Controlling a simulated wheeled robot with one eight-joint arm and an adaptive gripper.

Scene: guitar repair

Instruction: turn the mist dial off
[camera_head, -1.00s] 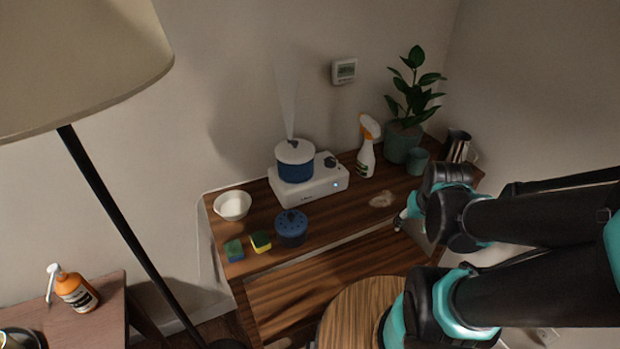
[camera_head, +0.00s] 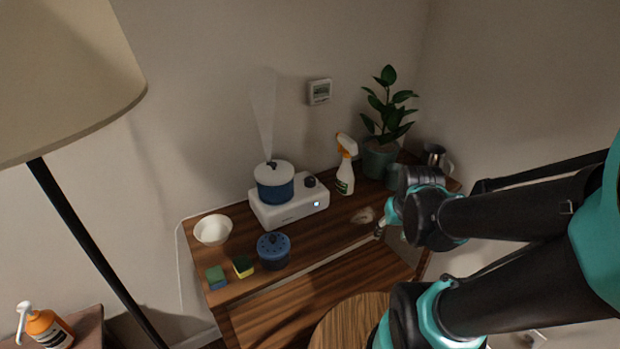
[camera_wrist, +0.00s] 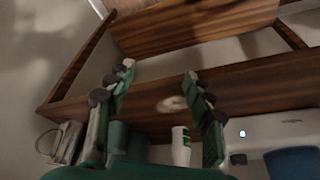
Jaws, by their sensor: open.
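The mist maker is a white box (camera_head: 297,208) with a blue, white-lidded pot (camera_head: 275,186) on top, and a plume of mist rises from it. Its black dial (camera_head: 310,181) sits on top at the right, and a small blue light glows on the front. In the head view, my gripper (camera_head: 381,232) is over the table's right front, apart from the box.
A spray bottle (camera_head: 345,166) stands just right of the box, with a potted plant (camera_head: 382,150) and a metal jug (camera_head: 436,158) beyond. A pale patch (camera_head: 363,215) marks the tabletop.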

